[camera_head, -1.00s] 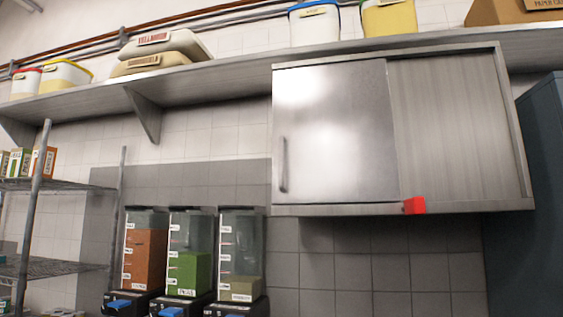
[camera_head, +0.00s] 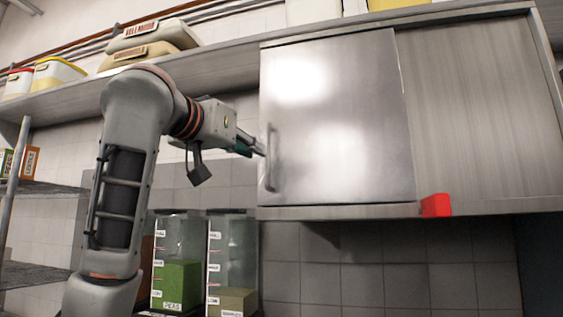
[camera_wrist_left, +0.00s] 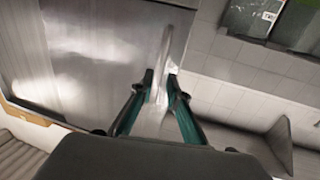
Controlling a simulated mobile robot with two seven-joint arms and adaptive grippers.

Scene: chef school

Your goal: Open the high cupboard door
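A vertical bar handle (camera_head: 268,165) is near the door's left edge. My left gripper (camera_head: 260,150) is at the handle, reaching in from the left. In the left wrist view its two fingers (camera_wrist_left: 161,80) stand apart, with the handle (camera_wrist_left: 166,48) between their tips. Whether they touch it I cannot tell. My right gripper is not in view.
A red block (camera_head: 436,205) sits at the cupboard's lower edge. Clear dispensers (camera_head: 232,260) stand below left, near my arm. The shelf (camera_head: 225,65) above holds tubs and sacks (camera_head: 155,45). A wire rack (camera_head: 45,187) is at the far left.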

